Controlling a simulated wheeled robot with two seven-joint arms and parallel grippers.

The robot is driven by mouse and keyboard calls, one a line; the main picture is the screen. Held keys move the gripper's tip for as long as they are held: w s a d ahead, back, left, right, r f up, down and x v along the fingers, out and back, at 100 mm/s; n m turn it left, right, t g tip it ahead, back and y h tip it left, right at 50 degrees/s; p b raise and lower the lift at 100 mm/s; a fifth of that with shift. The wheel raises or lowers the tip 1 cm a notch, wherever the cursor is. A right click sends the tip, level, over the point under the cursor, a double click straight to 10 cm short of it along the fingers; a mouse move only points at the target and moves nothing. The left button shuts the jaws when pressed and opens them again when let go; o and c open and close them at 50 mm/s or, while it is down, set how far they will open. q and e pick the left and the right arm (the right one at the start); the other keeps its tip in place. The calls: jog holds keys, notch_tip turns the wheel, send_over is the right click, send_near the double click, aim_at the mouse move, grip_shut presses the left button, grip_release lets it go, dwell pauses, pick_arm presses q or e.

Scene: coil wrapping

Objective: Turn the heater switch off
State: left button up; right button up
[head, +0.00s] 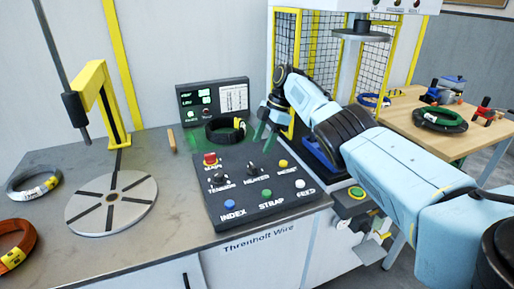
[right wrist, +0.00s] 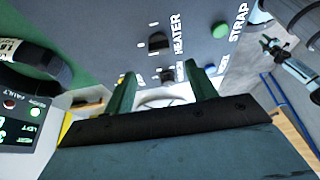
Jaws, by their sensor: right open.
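The heater switch (head: 248,167) is a small black knob above the HEATER label on the dark sloped control panel (head: 221,188).
The red main button (head: 210,160), tension knob (head: 217,179) and green strap button (head: 266,193) surround the heater knob. A black coil (head: 225,130) and a display box (head: 213,103) stand behind the panel. A round turntable (head: 110,203) is at left.

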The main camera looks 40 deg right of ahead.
pick_arm(q)
jog(key=shift+h, duration=0.3)
jog(key=d+r+p, duration=0.1)
jog(key=d+r, duration=0.1)
jog(key=d, duration=0.1)
jog(key=shift+w+d+r+p, duration=0.15)
jog(key=shift+r+p, duration=0.05)
jog(key=shift+p, duration=0.15)
pick_arm(e)
jog(key=v, duration=0.5)
jog(key=shift+d+r, duration=0.15)
jog(key=shift+r, duration=0.05)
pick_arm(q)
jog(key=shift+a, duration=0.25)
